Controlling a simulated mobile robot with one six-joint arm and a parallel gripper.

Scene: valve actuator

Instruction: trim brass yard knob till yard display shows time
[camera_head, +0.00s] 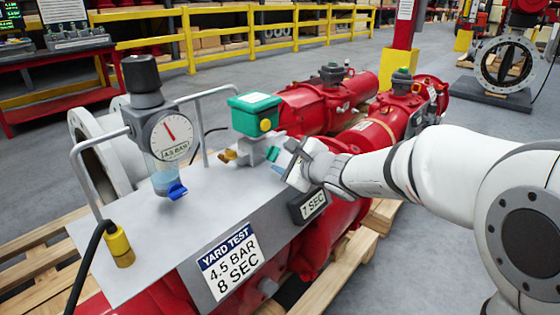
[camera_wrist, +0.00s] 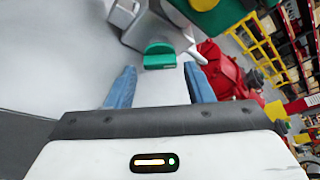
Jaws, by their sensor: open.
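The brass knob (camera_head: 228,156) is on the left side of a small grey valve block (camera_head: 252,150) on the grey panel. A green knob (camera_head: 272,153) is on the block's right side. The display (camera_head: 313,204) on the panel's front edge reads 7 SEC. The sign (camera_head: 231,262) reads YARD TEST, 4.5 BAR, 8 SEC. My gripper (camera_head: 284,160) is at the right of the block, facing the green knob. In the wrist view its two blue fingers (camera_wrist: 160,85) are open and empty, with the green knob (camera_wrist: 160,56) just beyond, between their lines. I cannot make out the brass knob there.
A green box with a yellow button (camera_head: 256,112) tops the block. To its left stand a black-capped regulator with a gauge (camera_head: 170,135), metal hoop handles (camera_head: 84,175) and a yellow cable plug (camera_head: 117,246). Red actuator cylinders (camera_head: 325,105) lie behind.

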